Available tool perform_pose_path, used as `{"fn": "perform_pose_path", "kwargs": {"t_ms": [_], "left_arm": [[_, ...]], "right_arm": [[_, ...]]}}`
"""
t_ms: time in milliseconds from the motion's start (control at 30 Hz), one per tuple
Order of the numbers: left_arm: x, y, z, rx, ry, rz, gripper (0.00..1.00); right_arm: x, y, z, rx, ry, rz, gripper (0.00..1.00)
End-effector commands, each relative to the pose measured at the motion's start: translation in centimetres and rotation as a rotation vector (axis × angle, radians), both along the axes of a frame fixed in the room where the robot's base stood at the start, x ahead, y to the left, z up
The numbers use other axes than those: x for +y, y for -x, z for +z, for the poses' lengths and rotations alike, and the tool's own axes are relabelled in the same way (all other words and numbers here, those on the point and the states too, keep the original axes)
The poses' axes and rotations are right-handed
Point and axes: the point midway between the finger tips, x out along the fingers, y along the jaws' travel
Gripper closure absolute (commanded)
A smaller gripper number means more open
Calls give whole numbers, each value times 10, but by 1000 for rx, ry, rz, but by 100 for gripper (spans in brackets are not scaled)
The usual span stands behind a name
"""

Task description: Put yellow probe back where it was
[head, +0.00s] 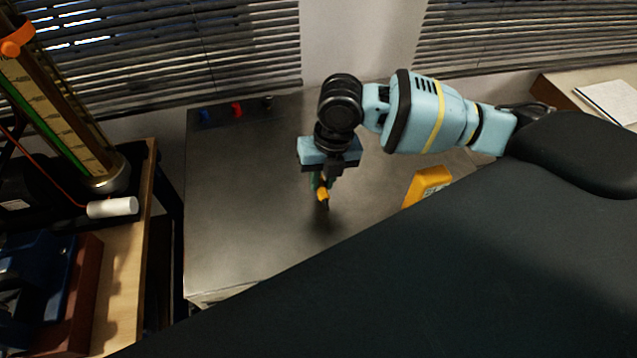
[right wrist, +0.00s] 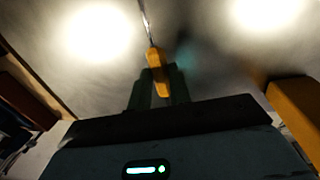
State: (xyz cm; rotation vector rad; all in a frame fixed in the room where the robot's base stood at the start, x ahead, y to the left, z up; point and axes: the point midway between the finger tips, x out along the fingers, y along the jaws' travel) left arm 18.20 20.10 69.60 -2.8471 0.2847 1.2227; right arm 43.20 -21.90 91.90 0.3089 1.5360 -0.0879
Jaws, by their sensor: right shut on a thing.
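The yellow probe (head: 322,194) is held in my right gripper (head: 322,183) above the grey metal table (head: 240,220). In the right wrist view the yellow handle of the probe (right wrist: 156,62) sits between the two dark green fingers of my right gripper (right wrist: 160,78). Its thin metal shaft points away from the gripper, towards the top of that picture. The gripper hides part of the handle. My left gripper is in neither view.
A yellow box-shaped instrument (head: 427,186) stands on the table right of the gripper. Small blue (head: 204,115), red (head: 238,108) and dark (head: 268,101) pieces sit along the table's back edge. A tall gauge (head: 60,120) and a white cylinder (head: 113,207) are at left.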

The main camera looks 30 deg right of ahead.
Motion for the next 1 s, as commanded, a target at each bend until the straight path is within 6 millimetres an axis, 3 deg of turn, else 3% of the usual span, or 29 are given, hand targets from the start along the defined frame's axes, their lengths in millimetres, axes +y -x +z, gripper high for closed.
{"fn": "perform_pose_path", "kwargs": {"t_ms": [367, 600, 967, 1000], "left_arm": [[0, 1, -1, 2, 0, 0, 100], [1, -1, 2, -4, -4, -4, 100], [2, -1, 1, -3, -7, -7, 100], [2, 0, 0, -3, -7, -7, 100]], "right_arm": [[2, -13, -1, -1, -1, 1, 100], [2, -13, -32, -1, 0, 0, 100], [2, -13, -38, -2, 0, 0, 100], [2, -13, -38, -2, 0, 0, 79]]}}
